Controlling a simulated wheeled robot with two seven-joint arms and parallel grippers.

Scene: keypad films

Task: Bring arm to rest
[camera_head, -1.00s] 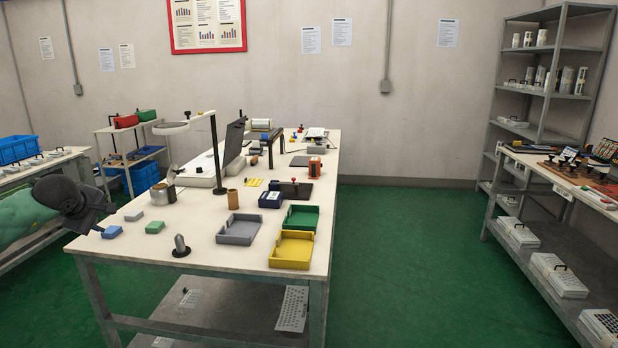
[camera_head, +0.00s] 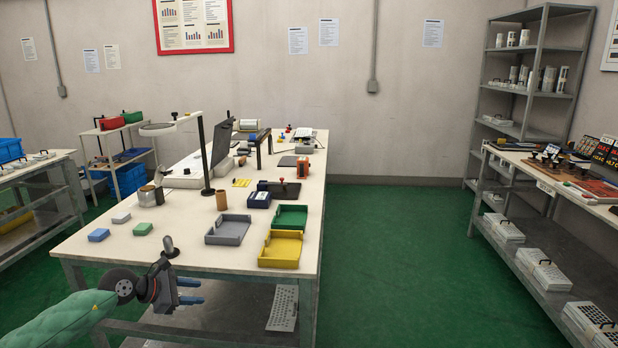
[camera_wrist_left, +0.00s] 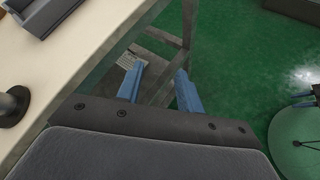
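My left gripper (camera_head: 203,292) hangs off the near side of the table, low and in front of its edge, its blue fingers pointing right. In the left wrist view the same gripper (camera_wrist_left: 157,80) has its two blue fingers wide apart with nothing between them; the floor and table leg show behind. My left arm has a green padded sleeve. Two small blue prongs at the right edge of the left wrist view look like my right gripper (camera_wrist_left: 303,100), with a gap between them. The right arm does not show in the head view.
The white table (camera_head: 190,228) holds grey (camera_head: 228,230), green (camera_head: 291,217) and yellow (camera_head: 280,249) trays, plus small blue (camera_head: 98,235), green (camera_head: 143,229) and grey (camera_head: 121,217) blocks. Green floor (camera_head: 385,255) is clear to the right.

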